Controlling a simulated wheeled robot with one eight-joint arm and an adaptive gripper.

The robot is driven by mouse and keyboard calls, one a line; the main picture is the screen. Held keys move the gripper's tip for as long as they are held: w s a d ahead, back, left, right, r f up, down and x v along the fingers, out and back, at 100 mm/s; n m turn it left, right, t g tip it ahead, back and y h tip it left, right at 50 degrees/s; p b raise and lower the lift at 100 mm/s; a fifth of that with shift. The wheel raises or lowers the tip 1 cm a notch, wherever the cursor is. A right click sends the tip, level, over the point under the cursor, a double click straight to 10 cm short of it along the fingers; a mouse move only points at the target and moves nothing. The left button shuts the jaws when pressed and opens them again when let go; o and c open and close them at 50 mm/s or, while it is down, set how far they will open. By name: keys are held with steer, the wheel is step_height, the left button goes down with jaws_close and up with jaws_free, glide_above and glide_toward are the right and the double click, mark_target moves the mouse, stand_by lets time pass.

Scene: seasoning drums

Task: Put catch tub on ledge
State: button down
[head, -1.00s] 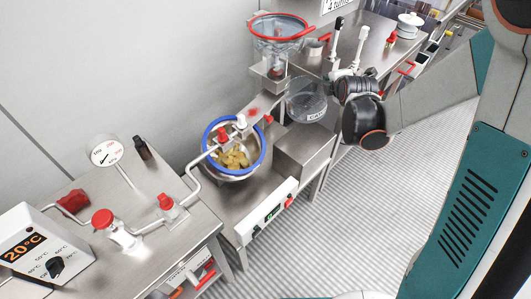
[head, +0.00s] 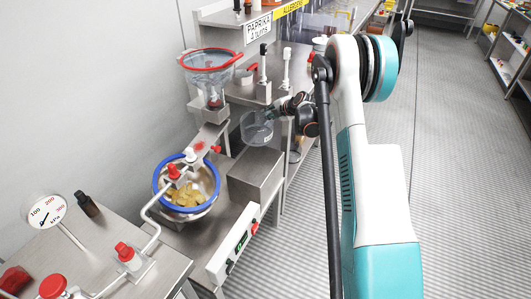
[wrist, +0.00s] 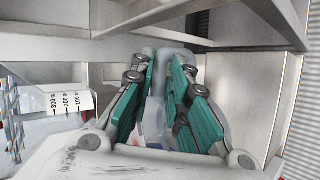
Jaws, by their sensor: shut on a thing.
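The catch tub, a clear round tub (head: 257,130) with a label on its side, is held at the far end of a steel block in the head view. My gripper (head: 276,114) reaches it from the right and is shut on its wall. In the wrist view, the teal finger pads of my gripper (wrist: 163,100) flank a pale translucent part of the tub (wrist: 175,55). The steel block (head: 258,172) has a flat, bare top like a ledge. I cannot tell whether the tub touches it.
A blue-rimmed drum (head: 186,185) with yellow pieces stands left of the block, under a pipe with red-capped valves. A red-rimmed clear hopper (head: 209,70) stands behind. A steel table (head: 285,65) lies behind my gripper.

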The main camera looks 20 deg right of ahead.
step_height(320, 180, down, 17)
steer(key=b, duration=0.5)
steer(key=shift+r, duration=0.15)
steer(key=c, duration=1.5)
jaws_free()
steer(key=shift+c, duration=0.2)
steer(key=shift+r, duration=0.1)
steer(key=p+v, duration=0.3)
steer(key=v, duration=0.9)
